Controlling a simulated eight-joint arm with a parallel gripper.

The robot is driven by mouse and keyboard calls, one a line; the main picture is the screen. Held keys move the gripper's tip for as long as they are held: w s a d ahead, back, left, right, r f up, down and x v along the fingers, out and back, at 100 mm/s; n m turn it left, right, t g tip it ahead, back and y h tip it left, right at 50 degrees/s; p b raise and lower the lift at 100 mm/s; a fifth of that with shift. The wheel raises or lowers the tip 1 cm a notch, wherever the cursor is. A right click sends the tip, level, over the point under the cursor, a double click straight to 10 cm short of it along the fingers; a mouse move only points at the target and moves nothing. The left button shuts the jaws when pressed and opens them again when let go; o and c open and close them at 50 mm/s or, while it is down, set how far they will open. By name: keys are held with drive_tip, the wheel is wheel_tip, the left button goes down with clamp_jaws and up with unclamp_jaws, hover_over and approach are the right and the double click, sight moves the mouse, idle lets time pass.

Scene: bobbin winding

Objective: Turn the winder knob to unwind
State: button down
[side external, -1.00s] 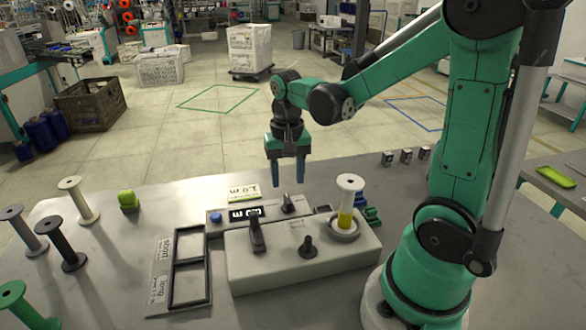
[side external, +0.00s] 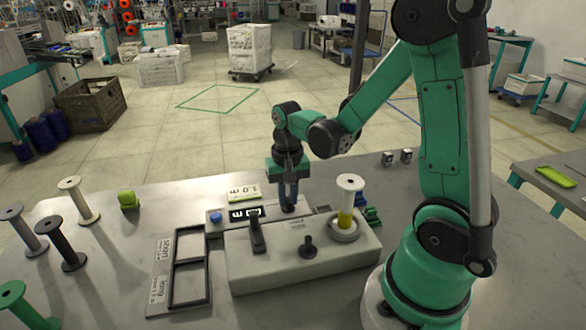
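The winder (side external: 262,270) is a pale box on the grey bench, with several dark controls on top. My gripper (side external: 289,207) points straight down at the back of the box, its dark blue fingers close together. They are shut on the small dark knob there, which they mostly hide. A second dark knob (side external: 307,245) stands free at the front, and a dark lever (side external: 256,235) stands to its left. A white bobbin (side external: 349,184) with yellow thread stands upright on the winder's right end. A small black display (side external: 246,212) lies behind the lever; I cannot read its digits surely.
Empty spools (side external: 66,245) stand at the left. A two-compartment tray (side external: 178,294), marked short and long, lies left of the winder. A 1.0 m card (side external: 244,192) and a green block (side external: 128,200) are behind. Small green pieces (side external: 369,214) lie right of the bobbin.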

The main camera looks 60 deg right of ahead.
sight(288, 198)
drive_tip(key=shift+n, duration=0.3)
drive_tip(key=n, duration=0.4)
drive_tip(key=shift+n, duration=2.1)
drive_tip(key=c, duration=0.8)
unclamp_jaws()
drive_tip(key=shift+r, duration=2.85)
